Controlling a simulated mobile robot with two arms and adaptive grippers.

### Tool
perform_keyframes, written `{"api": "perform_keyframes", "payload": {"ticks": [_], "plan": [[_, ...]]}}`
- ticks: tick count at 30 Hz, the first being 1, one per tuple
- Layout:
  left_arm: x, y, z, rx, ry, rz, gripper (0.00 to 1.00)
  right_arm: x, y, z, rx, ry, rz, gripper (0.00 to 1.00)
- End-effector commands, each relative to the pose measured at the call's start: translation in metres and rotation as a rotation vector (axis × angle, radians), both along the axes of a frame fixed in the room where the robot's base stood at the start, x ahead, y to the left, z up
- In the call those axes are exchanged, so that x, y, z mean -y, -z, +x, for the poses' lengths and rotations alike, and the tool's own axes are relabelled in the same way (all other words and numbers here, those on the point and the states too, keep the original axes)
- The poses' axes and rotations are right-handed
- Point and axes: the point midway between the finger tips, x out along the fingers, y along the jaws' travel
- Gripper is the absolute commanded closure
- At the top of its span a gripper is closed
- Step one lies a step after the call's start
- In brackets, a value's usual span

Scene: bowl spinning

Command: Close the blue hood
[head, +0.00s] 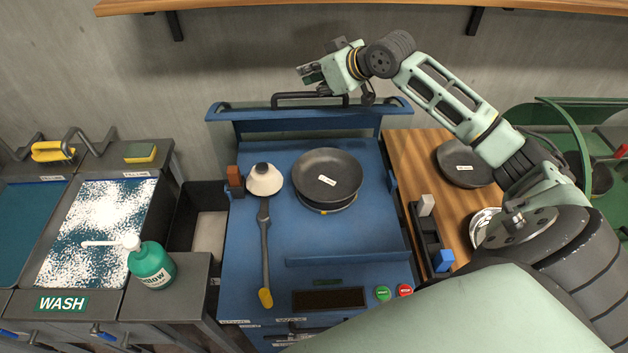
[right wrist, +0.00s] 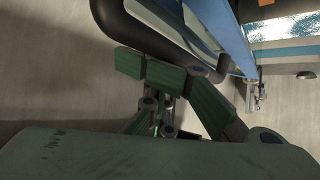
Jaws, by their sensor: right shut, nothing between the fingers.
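The blue hood (head: 305,124) stands raised at the back of the blue station, with its flat top edge facing up. Its dark bar handle (head: 295,97) sits along that top edge. My right gripper (head: 308,76) is just above and behind the handle, shut and empty. In the right wrist view, the green finger pads (right wrist: 150,70) are close beside the dark curved handle (right wrist: 150,38), and the blue hood (right wrist: 218,35) runs past it. I cannot tell whether the fingers touch the handle. My left gripper is out of view.
A dark pan (head: 327,175) sits on the blue station, beside a white cone-shaped item (head: 264,180) and a long dark tool (head: 264,245). A green bottle (head: 151,265) stands by the wash basin. Another pan (head: 463,163) lies on the wooden counter. A shelf (head: 330,7) runs overhead.

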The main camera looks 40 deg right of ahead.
Motion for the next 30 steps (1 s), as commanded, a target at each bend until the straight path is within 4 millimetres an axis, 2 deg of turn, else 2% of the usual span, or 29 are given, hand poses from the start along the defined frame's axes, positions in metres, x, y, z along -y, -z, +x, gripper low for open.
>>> {"api": "perform_keyframes", "payload": {"ticks": [1, 7, 18, 25, 30], "plan": [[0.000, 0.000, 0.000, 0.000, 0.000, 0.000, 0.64, -0.004, 0.035, -0.013, -0.079, -0.005, -0.004, 1.00], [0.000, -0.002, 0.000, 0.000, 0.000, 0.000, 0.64, -0.008, 0.035, -0.019, -0.079, -0.005, -0.004, 1.00], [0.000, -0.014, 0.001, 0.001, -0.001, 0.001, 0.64, -0.023, 0.033, -0.045, -0.080, -0.005, -0.007, 1.00], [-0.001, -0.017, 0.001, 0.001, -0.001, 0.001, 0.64, -0.026, 0.032, -0.051, -0.077, -0.004, -0.008, 1.00], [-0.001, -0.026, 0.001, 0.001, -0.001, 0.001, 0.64, -0.033, 0.028, -0.063, -0.079, -0.005, -0.010, 1.00]]}}
